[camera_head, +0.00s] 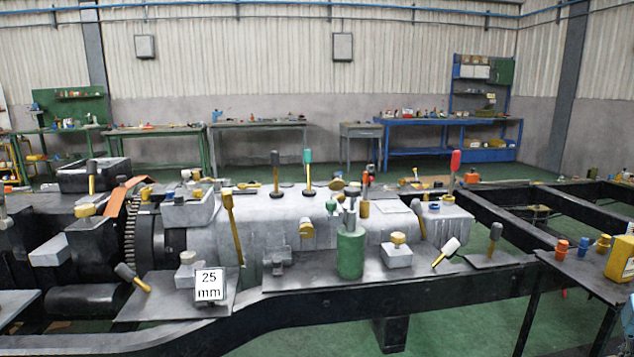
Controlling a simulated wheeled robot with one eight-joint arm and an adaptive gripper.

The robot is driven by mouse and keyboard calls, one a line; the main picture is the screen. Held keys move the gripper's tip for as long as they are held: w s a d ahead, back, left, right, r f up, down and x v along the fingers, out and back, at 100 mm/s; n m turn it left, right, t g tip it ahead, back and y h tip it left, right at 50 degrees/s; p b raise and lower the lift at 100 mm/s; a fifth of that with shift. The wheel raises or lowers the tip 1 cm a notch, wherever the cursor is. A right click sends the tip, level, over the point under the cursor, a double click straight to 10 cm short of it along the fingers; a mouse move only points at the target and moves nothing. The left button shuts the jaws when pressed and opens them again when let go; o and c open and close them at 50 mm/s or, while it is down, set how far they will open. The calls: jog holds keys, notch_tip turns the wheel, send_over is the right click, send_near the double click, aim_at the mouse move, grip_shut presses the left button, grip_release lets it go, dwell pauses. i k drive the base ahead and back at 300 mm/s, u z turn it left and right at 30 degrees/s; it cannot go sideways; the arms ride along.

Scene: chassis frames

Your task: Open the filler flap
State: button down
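I cannot make out with certainty which part is the filler flap. A grey gearbox-like housing (285,215) lies along the black chassis frame (400,300) in the middle. On its front side is a round yellow cap (307,228). A bent orange plate (117,197) stands by the toothed ring (131,232) at the left. A green cylinder (350,254) stands in front of the housing. My gripper does not show in the head view.
Several levers stick up, among them a tall yellow one (233,225) and a red-topped one (454,170). A white "25 mm" sign (209,285) stands in front. A yellow box (620,257) sits at the right edge. Workbenches line the back wall.

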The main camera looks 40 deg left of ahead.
aim_at(338, 184)
jog(key=u, duration=0.5)
jog(key=i, duration=0.9)
jog(key=u, duration=0.45)
